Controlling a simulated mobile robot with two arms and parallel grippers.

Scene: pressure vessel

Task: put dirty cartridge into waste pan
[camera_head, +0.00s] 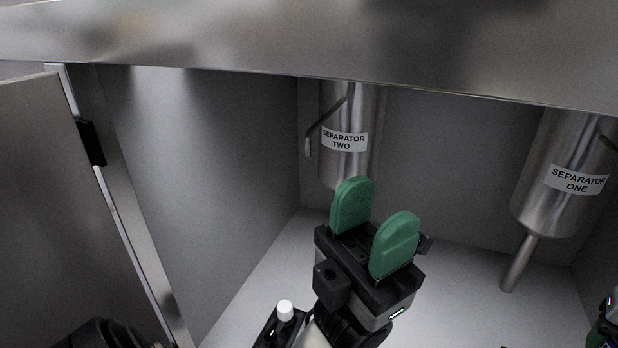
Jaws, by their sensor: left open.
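My left gripper (374,225) is in the lower middle of the head view, with two green finger pads standing apart. It is open, and nothing shows between the pads. It is inside the cabinet, in front of and below the steel cylinder labelled "SEPARATOR TWO" (344,141). I cannot pick out a dirty cartridge or a waste pan in this view. A small part of a dark device with a little green shows at the right bottom edge; I cannot tell whether it is my right gripper.
The cylinder labelled "SEPARATOR ONE" (576,180) hangs at the right with a thin pipe below. A steel edge (300,45) crosses the top. An open door (70,190) stands at the left. The pale cabinet floor (460,290) looks clear between the gripper and the pipe.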

